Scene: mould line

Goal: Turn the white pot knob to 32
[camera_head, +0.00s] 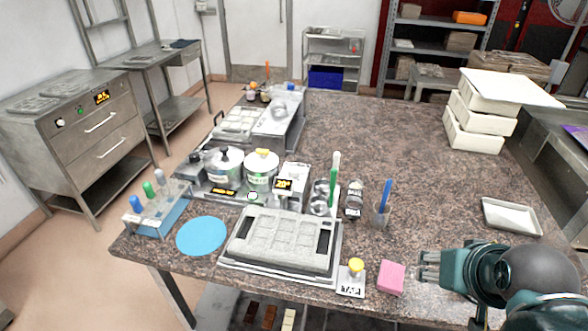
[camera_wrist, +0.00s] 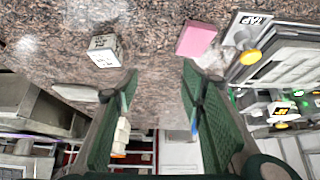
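Two pots stand on a heated unit left of centre in the head view: a steel pot with a dark lid knob (camera_head: 224,165) and a paler pot with a yellow lid knob (camera_head: 261,165). A small control with a green ring (camera_head: 252,196) sits at the unit's front, between a low amber display (camera_head: 222,191) and a taller box's display (camera_head: 283,184). Which control is the white pot's is unclear, and its reading is not certain. Displays also show small at the right of the wrist view (camera_wrist: 279,109). My gripper (camera_head: 424,267) is open and empty at the right, far from the pots.
A grey mould tray (camera_head: 283,243), a yellow-knobbed TAP plate (camera_head: 351,280) and a pink block (camera_head: 391,278) lie between gripper and pots. A green-handled tool (camera_head: 333,185) and a blue-handled tool (camera_head: 385,198) stand upright. The counter's back right is fairly clear before stacked white boxes (camera_head: 474,127).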

